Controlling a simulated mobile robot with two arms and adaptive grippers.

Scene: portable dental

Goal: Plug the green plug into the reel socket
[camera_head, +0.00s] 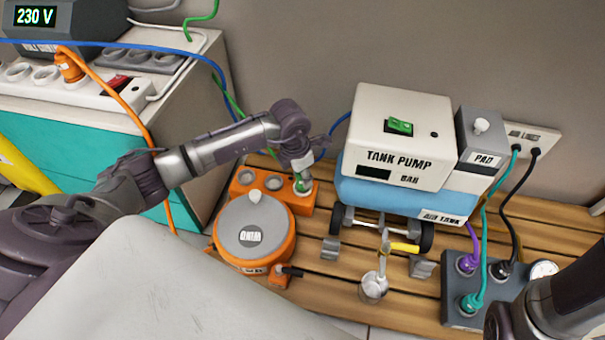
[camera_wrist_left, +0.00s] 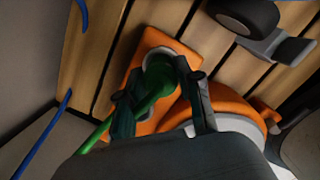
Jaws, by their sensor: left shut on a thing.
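The green plug (camera_wrist_left: 150,95) is between the fingers of my left gripper (camera_wrist_left: 165,102), which is shut on it. In the head view the left gripper (camera_head: 302,180) points down over the right end of the orange socket block of the reel (camera_head: 242,190). In the wrist view the plug's head lies over a round socket (camera_wrist_left: 157,58) with a pale rim; I cannot tell whether it is seated or just above. The green cable (camera_wrist_left: 95,138) trails away to the lower left. The orange reel (camera_head: 285,243) with its grey winding disc stands in front of the block.
A tank pump (camera_head: 400,125) on a blue tank stands right of the gripper. A grey outlet box (camera_head: 455,315) with several plugs is at the lower right. An orange cable (camera_head: 140,120) hangs from the cabinet (camera_head: 85,145). My right arm shows at the lower right corner.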

